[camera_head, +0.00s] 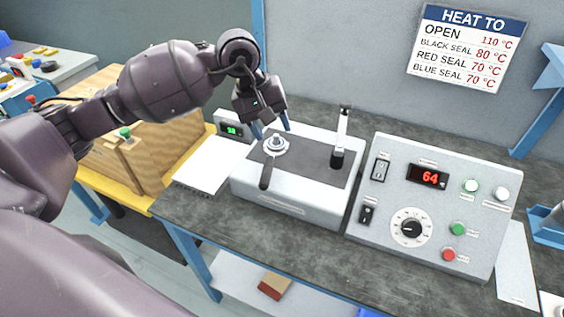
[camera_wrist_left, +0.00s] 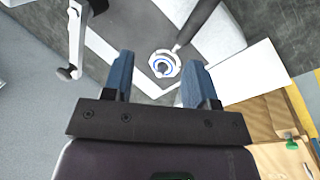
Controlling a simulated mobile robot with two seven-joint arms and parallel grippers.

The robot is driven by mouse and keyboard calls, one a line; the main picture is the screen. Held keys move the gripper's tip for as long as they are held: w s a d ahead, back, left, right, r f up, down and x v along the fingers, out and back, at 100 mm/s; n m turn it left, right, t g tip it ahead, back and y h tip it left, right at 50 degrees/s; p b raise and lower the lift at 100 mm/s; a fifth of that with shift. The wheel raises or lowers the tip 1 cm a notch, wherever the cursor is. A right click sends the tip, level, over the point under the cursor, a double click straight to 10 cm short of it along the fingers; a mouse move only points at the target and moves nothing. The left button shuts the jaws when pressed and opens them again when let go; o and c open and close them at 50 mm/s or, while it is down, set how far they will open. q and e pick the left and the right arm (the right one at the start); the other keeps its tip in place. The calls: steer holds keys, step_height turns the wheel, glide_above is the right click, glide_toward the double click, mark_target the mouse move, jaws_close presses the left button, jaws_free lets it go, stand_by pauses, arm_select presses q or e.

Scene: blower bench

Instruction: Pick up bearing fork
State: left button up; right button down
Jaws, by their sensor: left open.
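The bearing fork (camera_head: 265,175) has a dark handle and a pale ring-shaped head. It lies on the dark top plate of the white heater unit (camera_head: 285,205), its handle pointing to the front edge. A small metal piece with a blue ring (camera_head: 276,143) sits at its head. In the left wrist view the fork's dark handle (camera_wrist_left: 196,24) runs up and right from the head. My left gripper (camera_head: 271,127) is open and empty, pointing down above the fork's head. In the wrist view its blue fingers (camera_wrist_left: 159,72) stand either side of the head, apart from it. My right gripper is not in view.
An upright post (camera_head: 341,138) stands on the heater's right side. A control box (camera_head: 433,205) with a red display reading 64 is to its right. A white sheet (camera_head: 210,165) and a wooden box (camera_head: 145,150) are at the left. A wall sign (camera_head: 466,48) lists temperatures.

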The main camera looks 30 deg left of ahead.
mark_target(267, 162)
arm_select(q)
steer(key=f+m, duration=0.1)
steer(key=f, duration=0.1)
steer(key=f+m+y, duration=0.1)
steer(key=f, duration=0.1)
steer(key=a+f, duration=0.1)
steer(key=f, duration=0.1)
steer(key=shift+s+f+m+g+y, duration=0.15)
steer(key=shift+s+m+g+y, duration=0.15)
steer(key=shift+s+m+g, duration=0.1)
steer(key=f, duration=0.4)
steer(key=shift+s+d, duration=0.2)
steer(key=shift+s, duration=0.05)
steer(key=shift+w+f, duration=0.1)
steer(key=shift+f, duration=0.4)
steer(key=shift+c, duration=0.3)
steer(key=shift+d, duration=0.1)
jaws_close()
